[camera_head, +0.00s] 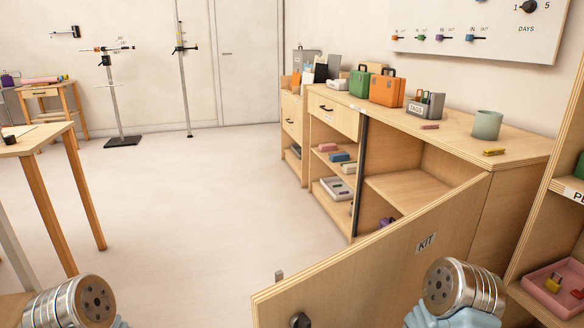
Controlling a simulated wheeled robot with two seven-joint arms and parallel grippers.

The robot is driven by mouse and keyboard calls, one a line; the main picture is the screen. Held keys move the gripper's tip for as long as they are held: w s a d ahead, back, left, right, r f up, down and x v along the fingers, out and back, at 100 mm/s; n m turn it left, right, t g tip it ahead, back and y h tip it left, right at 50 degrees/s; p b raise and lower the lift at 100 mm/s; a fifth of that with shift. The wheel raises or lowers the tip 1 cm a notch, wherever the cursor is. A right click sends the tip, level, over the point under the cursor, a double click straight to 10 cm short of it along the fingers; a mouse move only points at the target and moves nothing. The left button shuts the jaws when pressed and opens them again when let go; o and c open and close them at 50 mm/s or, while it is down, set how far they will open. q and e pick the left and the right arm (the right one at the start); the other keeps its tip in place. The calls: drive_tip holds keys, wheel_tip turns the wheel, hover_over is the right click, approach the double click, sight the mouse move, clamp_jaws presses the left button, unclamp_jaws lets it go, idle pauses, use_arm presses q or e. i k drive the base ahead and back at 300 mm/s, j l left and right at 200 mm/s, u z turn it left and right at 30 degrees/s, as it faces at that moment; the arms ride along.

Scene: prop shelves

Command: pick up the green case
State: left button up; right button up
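The green case (359,83) stands upright on top of the long wooden cabinet (460,138), with its dark handle up. It is left of a larger orange case (388,90), which stands close beside it. No gripper touches it. Only rounded metal parts of my two arms show at the bottom left and bottom right. Neither of my grippers is in view.
The cabinet door marked KIT (370,255) hangs open across the lower right. A TAGS holder (427,104) and a pale green cup (487,125) stand farther right on the cabinet top. A wooden table (32,143) stands at left. The middle floor is clear.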

sight(360, 85)
drive_tip(key=i+j+z, duration=0.1)
drive_tip(key=j+z, duration=0.75)
drive_tip(key=z, duration=0.15)
drive_tip(key=i+j+z, duration=0.1)
drive_tip(key=j+z, duration=1.05)
drive_tip(key=z, duration=0.15)
drive_tip(key=k+j+z, duration=0.15)
drive_tip(key=j+z, duration=0.55)
drive_tip(key=j, duration=0.2)
drive_tip(key=k+j+z, duration=0.1)
drive_tip(key=j+z, duration=0.2)
drive_tip(key=j, duration=0.15)
drive_tip(key=k+j, duration=0.1)
drive_tip(key=j, duration=0.45)
drive_tip(key=j+z, duration=0.1)
drive_tip(key=j, duration=0.5)
drive_tip(key=k+j, duration=0.15)
drive_tip(key=j, duration=0.4)
drive_tip(key=z, duration=0.05)
